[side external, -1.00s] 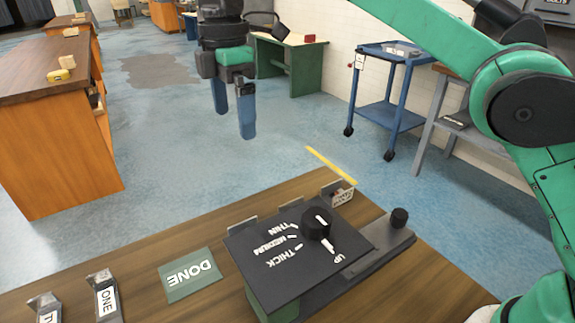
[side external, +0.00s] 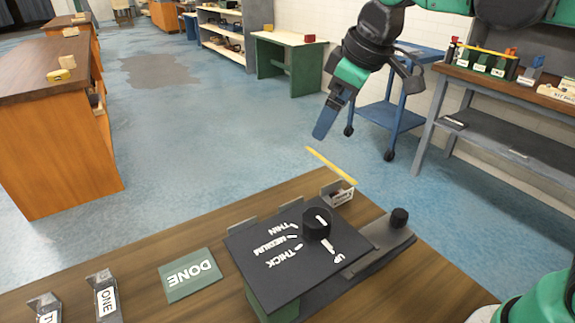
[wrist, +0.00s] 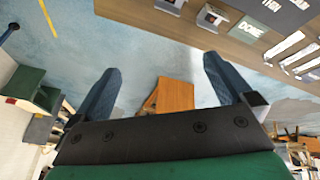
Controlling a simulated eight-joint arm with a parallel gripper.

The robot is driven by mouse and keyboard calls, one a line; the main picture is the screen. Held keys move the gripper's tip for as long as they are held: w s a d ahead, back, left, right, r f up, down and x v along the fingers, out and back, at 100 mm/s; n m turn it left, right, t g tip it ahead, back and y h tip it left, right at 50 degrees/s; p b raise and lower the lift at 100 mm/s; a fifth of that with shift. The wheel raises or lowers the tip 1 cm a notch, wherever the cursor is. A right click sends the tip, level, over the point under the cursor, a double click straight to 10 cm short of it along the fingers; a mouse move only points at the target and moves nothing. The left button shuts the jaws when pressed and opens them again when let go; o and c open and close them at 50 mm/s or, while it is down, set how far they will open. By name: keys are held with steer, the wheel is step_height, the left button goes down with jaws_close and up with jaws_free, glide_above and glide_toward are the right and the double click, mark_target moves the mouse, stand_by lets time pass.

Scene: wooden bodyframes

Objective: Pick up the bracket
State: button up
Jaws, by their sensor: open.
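My gripper (side external: 326,118) is up in the air beyond the table's far edge, tilted down and to the left, with nothing in it. In the wrist view its two blue fingers stand wide apart (wrist: 160,66), with only floor and an orange cabinet showing between them. Grey angled metal pieces that look like brackets, one labelled ONE (side external: 107,296) and another cut off beside it (side external: 46,306), sit at the table's lower left. Which piece is the task's bracket, I cannot tell. My gripper is well apart from all of them.
A dark panel (side external: 262,262) with THIN, MEDIUM, THICK and a black knob (side external: 317,224) stands on the wooden table (side external: 215,220). A green DONE plate (side external: 190,280) lies left of it. A small bin (side external: 338,192) and a yellow strip (side external: 330,164) are near the far edge.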

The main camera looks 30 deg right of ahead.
steer(key=s+d+f+m+t, duration=0.1)
steer(key=s+f+m, duration=0.1)
steer(key=f, duration=0.1)
steer(key=s+d+f+m, duration=0.2)
steer(key=s+f, duration=0.1)
steer(key=s+d+f+m+t, duration=0.1)
steer(key=s+f+m, duration=0.1)
steer(key=shift+s+d+f+t+h, duration=0.15)
steer(key=shift+d+f+t+h, duration=0.15)
steer(key=shift+d+f, duration=0.1)
steer(key=shift+c, duration=0.8)
step_height(320, 180, up, 6)
steer(key=f, duration=0.1)
steer(key=w+a+n+g+y, duration=0.4)
steer(key=w+a+n+g, duration=0.3)
steer(key=w+a+n, duration=0.8)
steer(key=f+n, duration=0.1)
steer(key=f, duration=0.3)
steer(key=s+f+n, duration=0.1)
steer(key=f, duration=0.3)
steer(key=s+a+f, duration=0.1)
steer(key=f, duration=0.3)
steer(key=shift+f+n, duration=0.35)
steer(key=shift+n, duration=0.05)
steer(key=shift+x, duration=2.95)
